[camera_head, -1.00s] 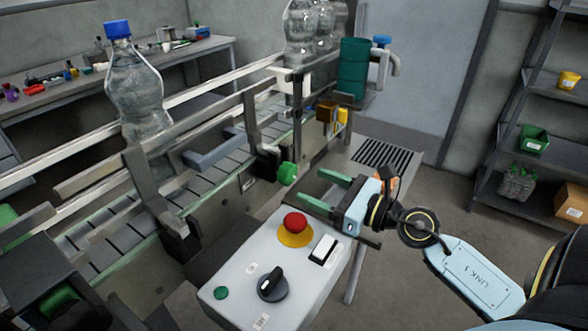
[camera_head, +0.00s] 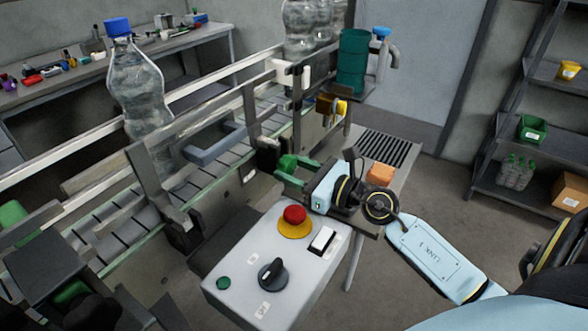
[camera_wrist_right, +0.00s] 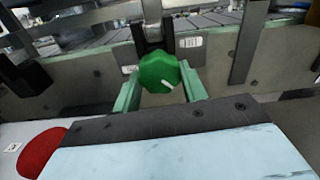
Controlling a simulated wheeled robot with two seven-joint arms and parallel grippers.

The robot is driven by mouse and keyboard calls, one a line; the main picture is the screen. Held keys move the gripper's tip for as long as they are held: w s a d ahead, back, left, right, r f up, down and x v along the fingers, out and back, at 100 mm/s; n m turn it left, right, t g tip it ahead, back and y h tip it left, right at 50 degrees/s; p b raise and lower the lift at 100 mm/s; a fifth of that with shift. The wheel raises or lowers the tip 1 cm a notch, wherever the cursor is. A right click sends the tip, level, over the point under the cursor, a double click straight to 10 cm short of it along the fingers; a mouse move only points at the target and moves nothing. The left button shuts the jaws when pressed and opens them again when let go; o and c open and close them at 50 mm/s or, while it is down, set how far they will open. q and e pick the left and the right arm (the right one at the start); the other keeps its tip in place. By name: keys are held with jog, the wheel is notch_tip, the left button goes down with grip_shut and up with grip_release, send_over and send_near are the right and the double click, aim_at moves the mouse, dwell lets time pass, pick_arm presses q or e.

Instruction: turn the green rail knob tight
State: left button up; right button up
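The green rail knob (camera_head: 287,163) sits on the near side of the conveyor rail. In the right wrist view the knob (camera_wrist_right: 160,72) is centred between my fingers, its white mark pointing to the lower right. My right gripper (camera_head: 289,171) reaches it from the right, and the fingers (camera_wrist_right: 160,88) lie on either side of the knob. Both fingers look very close to its edges. I cannot tell whether they press on it or stand slightly apart.
The control box (camera_head: 232,290) with a red button (camera_head: 295,215) and black dial (camera_head: 273,274) stands just below my right gripper. A bottle (camera_head: 138,88) stands on the conveyor. A green cylinder (camera_head: 352,62) is behind. Shelves (camera_head: 530,195) stand at the right.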

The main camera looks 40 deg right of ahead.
jog(key=c, duration=0.4)
jog(key=shift+m+p, duration=0.7)
jog(key=shift+m, duration=0.1)
jog(key=o, duration=1)
jog(key=shift+c, duration=0.2)
jog(key=shift+s+d+f+b, duration=0.1)
jog(key=shift+s+d+b, duration=0.2)
jog(key=shift+s, duration=0.25)
jog(key=b+v, duration=0.4)
jog(key=v, duration=0.8)
